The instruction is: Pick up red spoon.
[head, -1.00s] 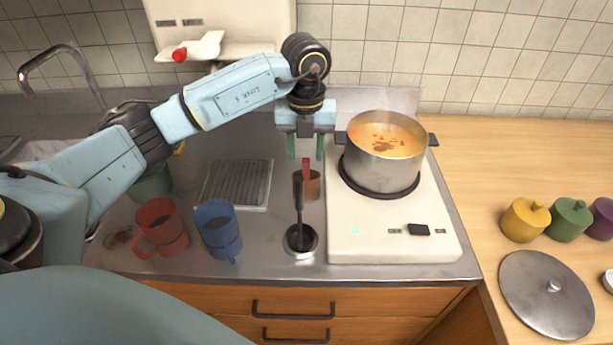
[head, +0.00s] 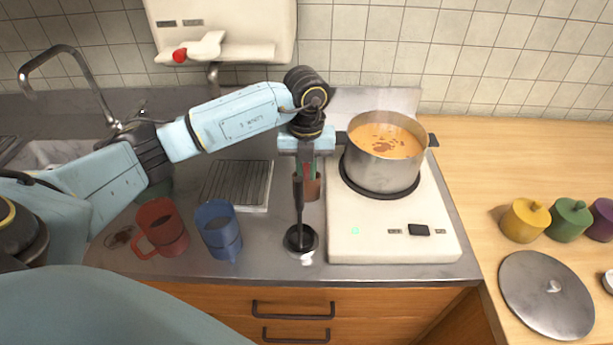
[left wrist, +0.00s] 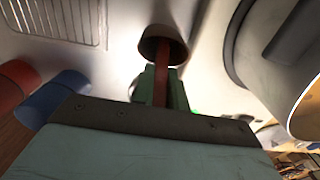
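The red spoon (left wrist: 160,88) stands in a small brown cup (left wrist: 172,48), its handle sticking up. In the head view a bit of the red handle (head: 306,168) shows between the fingers, and the cup (head: 313,188) is partly hidden. My left gripper (head: 306,172) points down just above the cup. Its green fingers (left wrist: 163,85) are close together on both sides of the handle, seemingly shut on it. The spoon's lower end is hidden in the cup. My right gripper is not in view.
A black upright stand (head: 299,215) is just in front of the cup. A pot of soup (head: 382,170) sits on the white stove (head: 385,235) to the right. Red (head: 160,228) and blue (head: 218,232) mugs and a metal rack (head: 238,185) are to the left.

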